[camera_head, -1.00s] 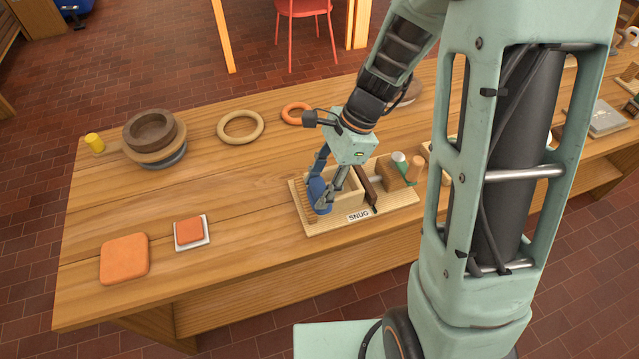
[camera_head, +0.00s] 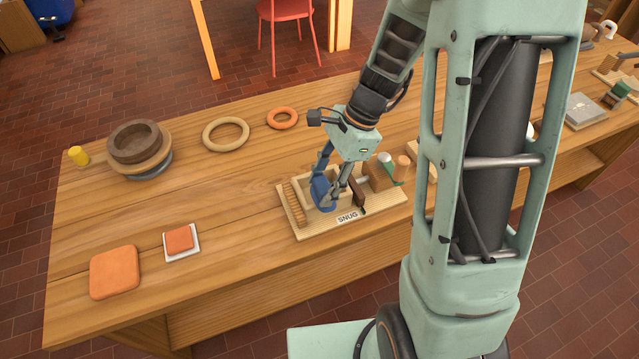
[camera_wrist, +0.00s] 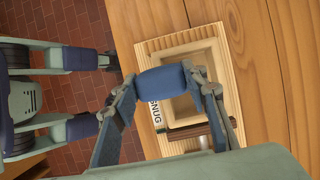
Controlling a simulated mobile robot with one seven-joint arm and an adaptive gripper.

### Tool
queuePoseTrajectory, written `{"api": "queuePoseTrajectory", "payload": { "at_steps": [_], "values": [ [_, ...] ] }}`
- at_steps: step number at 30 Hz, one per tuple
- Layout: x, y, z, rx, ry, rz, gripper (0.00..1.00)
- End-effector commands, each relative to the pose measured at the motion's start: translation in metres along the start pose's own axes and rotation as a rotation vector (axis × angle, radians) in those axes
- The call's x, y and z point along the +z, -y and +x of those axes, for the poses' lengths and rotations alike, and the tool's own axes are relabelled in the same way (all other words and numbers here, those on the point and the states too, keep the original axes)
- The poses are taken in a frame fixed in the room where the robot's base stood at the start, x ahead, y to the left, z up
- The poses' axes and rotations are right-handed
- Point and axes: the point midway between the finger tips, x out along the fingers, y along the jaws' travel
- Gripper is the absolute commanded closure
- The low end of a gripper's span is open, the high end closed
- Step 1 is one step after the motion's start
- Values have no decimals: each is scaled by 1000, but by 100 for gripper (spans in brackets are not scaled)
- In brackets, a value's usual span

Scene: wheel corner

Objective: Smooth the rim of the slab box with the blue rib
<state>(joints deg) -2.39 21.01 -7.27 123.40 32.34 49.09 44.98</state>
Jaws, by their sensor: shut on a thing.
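My gripper (camera_head: 330,186) is shut on the blue rib (camera_head: 322,193), which is rounded and smooth. In the wrist view my gripper (camera_wrist: 162,83) has a fingertip at each end of the blue rib (camera_wrist: 162,82). The slab box is a pale, square, open-topped box (camera_wrist: 213,62) on a wooden board marked SNUG. The rib lies over the box's wall on the label side and hides part of it. I cannot tell whether the rib touches the rim. In the head view my fingers and the rib cover much of the box.
The board (camera_head: 312,232) also carries a ridged wooden strip (camera_head: 292,204), a dark brown bar (camera_head: 358,192) and a brown block (camera_head: 379,178) with tools. Orange slabs (camera_head: 115,272), rings (camera_head: 226,133) and stacked discs (camera_head: 134,142) stand left. The bench between them is clear.

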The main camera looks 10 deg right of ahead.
Motion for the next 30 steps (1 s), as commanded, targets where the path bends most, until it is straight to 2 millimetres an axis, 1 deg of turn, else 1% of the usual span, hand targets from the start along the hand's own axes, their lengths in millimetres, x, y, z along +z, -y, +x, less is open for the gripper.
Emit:
{"api": "queuePoseTrajectory", "payload": {
  "at_steps": [12,22,30],
  "values": [
    [-24,0,-8,-2,0,3,79],
    [-33,0,-11,-1,0,2,79],
    [-49,0,-16,-1,-3,3,79]
  ]
}}
